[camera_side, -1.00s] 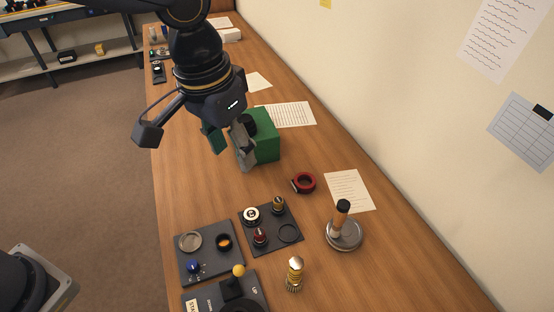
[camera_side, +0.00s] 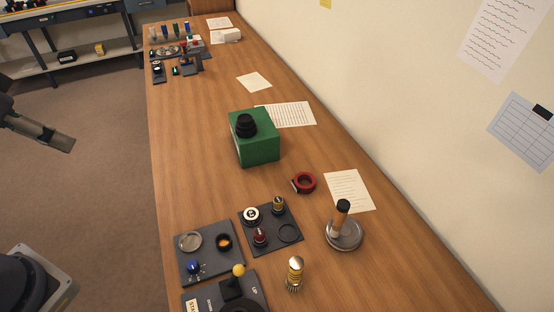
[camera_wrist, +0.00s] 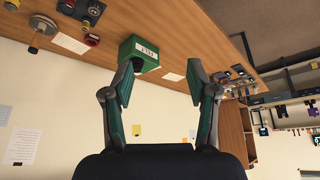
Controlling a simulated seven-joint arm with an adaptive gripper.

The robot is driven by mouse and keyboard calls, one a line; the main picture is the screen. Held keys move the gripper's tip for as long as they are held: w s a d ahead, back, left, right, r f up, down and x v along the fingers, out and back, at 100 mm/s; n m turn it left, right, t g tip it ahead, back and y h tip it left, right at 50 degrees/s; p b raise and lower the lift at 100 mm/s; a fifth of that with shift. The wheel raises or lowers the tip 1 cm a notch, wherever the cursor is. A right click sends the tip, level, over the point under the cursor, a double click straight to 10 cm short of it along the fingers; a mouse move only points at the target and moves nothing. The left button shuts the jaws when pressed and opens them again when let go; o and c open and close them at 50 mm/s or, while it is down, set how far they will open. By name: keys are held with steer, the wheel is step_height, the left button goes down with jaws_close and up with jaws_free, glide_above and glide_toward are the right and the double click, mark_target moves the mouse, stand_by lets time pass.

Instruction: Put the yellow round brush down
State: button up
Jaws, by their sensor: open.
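A short upright piece with yellow bands and a pale top, which looks like the yellow round brush (camera_side: 295,273), stands on the bare wooden table in the near part of the side view. It is right of the joystick panel and apart from other things. I cannot pick it out in the wrist view. My gripper (camera_wrist: 160,66) is open in the wrist view, with nothing between its fingers. In the side view only part of my arm shows at the left edge, well away from the brush.
A green box (camera_side: 256,151) with a black piece on top stands mid-table. Nearby are a red ring (camera_side: 304,183), a round-based stand (camera_side: 345,238), a dark parts mat (camera_side: 284,246), a grey tray (camera_side: 210,262) and a joystick panel (camera_side: 206,299). The wall borders the right side.

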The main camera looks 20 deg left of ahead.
steer(key=w+r+m+t, duration=0.3)
steer(key=w+r+t, duration=0.15)
steer(key=w, duration=0.35)
steer(key=w+r+m+t, duration=0.3)
steer(key=w+r+m, duration=0.15)
steer(key=w, duration=0.35)
steer(key=w+d+f+m+h, duration=0.1)
steer(key=w+d+m+h, duration=0.1)
steer(key=w+d, duration=0.2)
steer(key=m+g+h, duration=0.9)
steer(key=g+h, duration=0.4)
glide_toward(296, 265)
steer(key=shift+n, duration=0.25)
steer(key=x, duration=0.3)
steer(key=f+x, duration=0.1)
steer(key=x, duration=0.6)
steer(key=shift+w+f, duration=0.2)
steer(key=shift+w, duration=0.1)
